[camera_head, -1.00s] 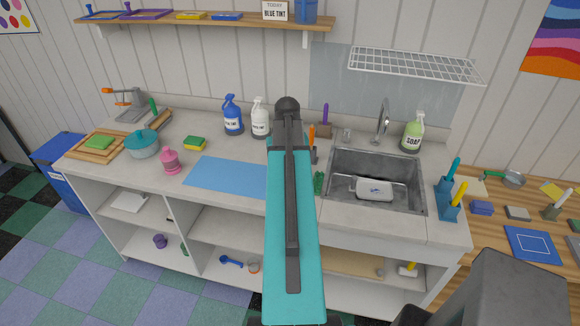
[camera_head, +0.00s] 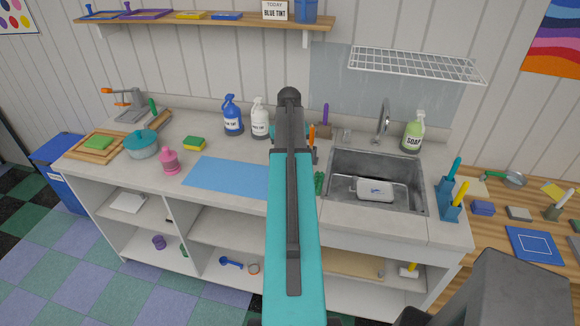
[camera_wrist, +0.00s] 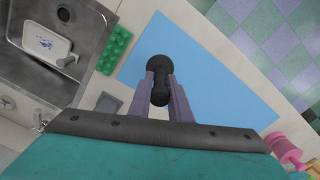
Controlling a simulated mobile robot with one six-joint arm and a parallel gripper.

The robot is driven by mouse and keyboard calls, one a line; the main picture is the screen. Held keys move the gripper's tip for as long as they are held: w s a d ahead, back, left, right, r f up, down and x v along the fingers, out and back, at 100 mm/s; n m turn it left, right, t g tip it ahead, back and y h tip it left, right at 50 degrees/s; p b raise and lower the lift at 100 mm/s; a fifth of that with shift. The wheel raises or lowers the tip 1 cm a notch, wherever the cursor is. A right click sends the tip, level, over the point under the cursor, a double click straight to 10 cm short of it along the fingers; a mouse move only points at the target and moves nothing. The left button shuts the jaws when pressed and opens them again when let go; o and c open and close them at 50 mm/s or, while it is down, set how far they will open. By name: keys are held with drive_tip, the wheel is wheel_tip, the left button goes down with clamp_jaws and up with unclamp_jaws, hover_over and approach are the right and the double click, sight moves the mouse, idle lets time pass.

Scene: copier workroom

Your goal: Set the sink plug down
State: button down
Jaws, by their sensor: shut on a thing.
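The black sink plug (camera_wrist: 157,68), a dark disc with a narrower stem, shows in the wrist view. My gripper (camera_wrist: 160,88) is shut on its stem, one finger on each side. The plug is over the blue mat (camera_wrist: 200,75), near the mat's edge on the sink side; I cannot tell whether it touches the mat. In the head view the blue mat (camera_head: 225,176) lies on the counter left of the sink (camera_head: 375,160), while my arm hides the gripper and plug.
A green bumpy block (camera_wrist: 115,48) lies between mat and sink. The mat's visible left part is bare.

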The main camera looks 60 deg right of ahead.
drive_tip(key=shift+w+d, duration=0.25)
drive_tip(key=shift+d, duration=0.25)
drive_tip(key=shift+a+f+b, duration=0.1)
drive_tip(key=shift+f+b, duration=1.05)
drive_tip(key=shift+f, duration=0.65)
drive_tip(key=shift+f, duration=0.15)
drive_tip(key=c, duration=1.6)
unclamp_jaws()
drive_tip(key=shift+c, duration=0.2)
drive_tip(key=shift+r, duration=0.2)
drive_tip(key=shift+r+b, duration=1.75)
drive_tip(key=shift+r, duration=4.2)
